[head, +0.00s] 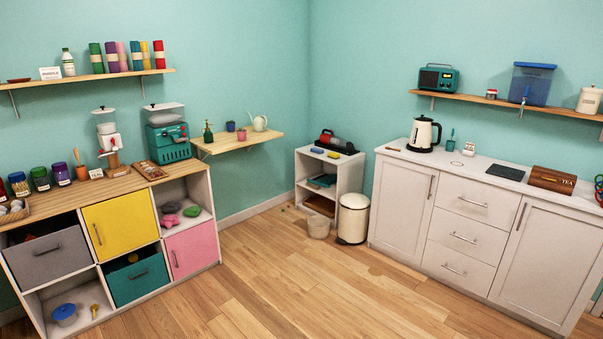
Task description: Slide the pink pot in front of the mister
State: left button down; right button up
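The pink pot (241,135) is small and stands near the front edge of a small wooden wall shelf (262,138), left of the room corner. The mister (208,133) is dark green and stands upright at the left end of the same shelf. The pink pot is to the right of the mister and apart from it. Neither of my grippers is in view.
A blue pot (230,126) stands on the shelf between the mister and the pink pot, farther back. A cream watering can (258,122) stands to the right. A teal machine (170,143) on the cube cabinet is left of the shelf. The wooden floor (270,270) is clear.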

aim_at(242, 133)
jog(key=i, duration=2.1)
jog(key=i+j, duration=0.1)
jog(key=i, duration=1.95)
jog(key=l+z, duration=0.05)
jog(key=l, duration=0.05)
